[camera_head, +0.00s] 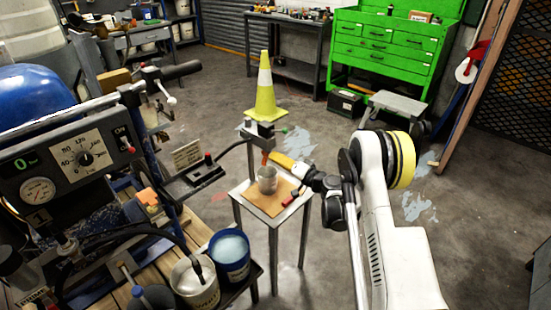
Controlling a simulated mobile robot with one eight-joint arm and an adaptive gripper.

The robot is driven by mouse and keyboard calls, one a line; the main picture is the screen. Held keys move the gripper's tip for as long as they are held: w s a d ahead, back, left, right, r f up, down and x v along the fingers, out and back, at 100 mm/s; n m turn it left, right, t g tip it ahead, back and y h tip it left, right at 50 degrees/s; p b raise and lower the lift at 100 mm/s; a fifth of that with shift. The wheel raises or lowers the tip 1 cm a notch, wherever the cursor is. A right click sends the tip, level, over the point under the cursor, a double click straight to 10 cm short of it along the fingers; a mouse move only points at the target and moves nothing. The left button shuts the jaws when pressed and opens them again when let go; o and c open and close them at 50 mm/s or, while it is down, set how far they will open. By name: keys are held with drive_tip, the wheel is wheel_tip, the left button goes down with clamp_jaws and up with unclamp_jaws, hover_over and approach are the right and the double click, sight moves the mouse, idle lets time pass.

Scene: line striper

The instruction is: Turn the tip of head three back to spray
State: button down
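A grey spray head (258,133) hangs on an arm above a small table, with a green knob at its right. A small orange-red tip (264,158) points down beneath it. No number is readable on this head, so I cannot confirm that it is head three. My gripper (281,162) reaches in from the right, its yellow end beside the tip. I cannot tell whether that yellow end touches the tip, or whether the fingers are open or shut. The tip's exact turn is too small to read.
A metal cup (267,181) stands below on a board on the small table (246,196). The striper's gauge panel (70,160) and paint pails (230,256) are at left. A traffic cone (264,90) stands behind. Floor at right is mostly open.

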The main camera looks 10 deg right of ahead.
drive_tip(key=n, duration=0.5)
drive_tip(key=shift+n, duration=0.4)
drive_tip(key=n, duration=0.3)
drive_tip(key=shift+w+n, duration=0.1)
drive_tip(key=shift+n, duration=0.9)
drive_tip(key=c, duration=0.8)
unclamp_jaws()
drive_tip(key=shift+c, duration=0.2)
drive_tip(key=v, duration=0.7)
